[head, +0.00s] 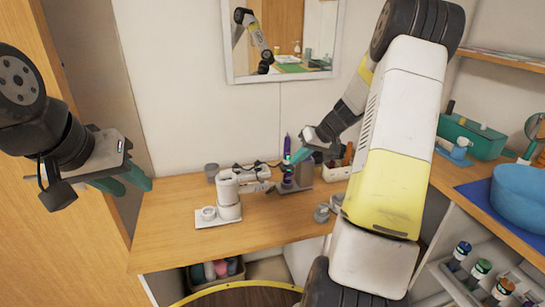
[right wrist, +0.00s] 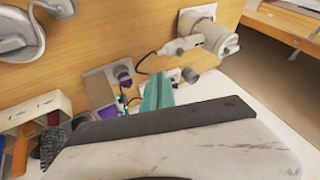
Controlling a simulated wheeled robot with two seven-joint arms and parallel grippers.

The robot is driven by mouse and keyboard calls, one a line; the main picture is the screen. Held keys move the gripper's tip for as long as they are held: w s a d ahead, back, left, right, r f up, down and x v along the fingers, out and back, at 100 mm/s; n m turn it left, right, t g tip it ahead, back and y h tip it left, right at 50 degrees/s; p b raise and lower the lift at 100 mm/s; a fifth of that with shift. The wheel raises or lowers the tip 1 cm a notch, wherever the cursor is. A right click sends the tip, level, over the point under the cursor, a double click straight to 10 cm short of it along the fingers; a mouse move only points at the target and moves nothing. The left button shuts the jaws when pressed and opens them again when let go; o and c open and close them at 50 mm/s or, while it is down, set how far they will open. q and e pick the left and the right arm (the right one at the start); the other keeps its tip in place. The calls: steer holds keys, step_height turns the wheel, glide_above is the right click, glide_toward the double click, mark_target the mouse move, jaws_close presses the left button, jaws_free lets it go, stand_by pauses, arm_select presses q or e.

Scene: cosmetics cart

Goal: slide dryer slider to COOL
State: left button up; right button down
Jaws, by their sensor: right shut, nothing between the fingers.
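A white hair dryer (head: 229,196) with a thick round barrel is on the wooden counter, left of centre. It also shows at the upper right of the right wrist view (right wrist: 205,34). I cannot make out its slider or the COOL mark. My right gripper (head: 294,160) is shut and empty, beside a purple item in a grey holder, to the right of the dryer. Its teal fingers show in the right wrist view (right wrist: 156,92), apart from the dryer. My left gripper (head: 136,188) is open and empty, in the air left of the counter.
The purple item (head: 288,147) stands upright in the grey holder (head: 305,173). A blue bowl (head: 524,187) is on the right-hand shelf. The counter's left front is clear.

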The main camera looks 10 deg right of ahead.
mark_target(263, 179)
steer(key=w+a+f, duration=0.3)
steer(key=a+f, duration=0.4)
steer(key=a, duration=0.1)
steer(key=shift+a, duration=0.2)
steer(key=shift+s+a, duration=0.1)
steer(key=shift+a, duration=0.55)
steer(key=shift+d, duration=0.1)
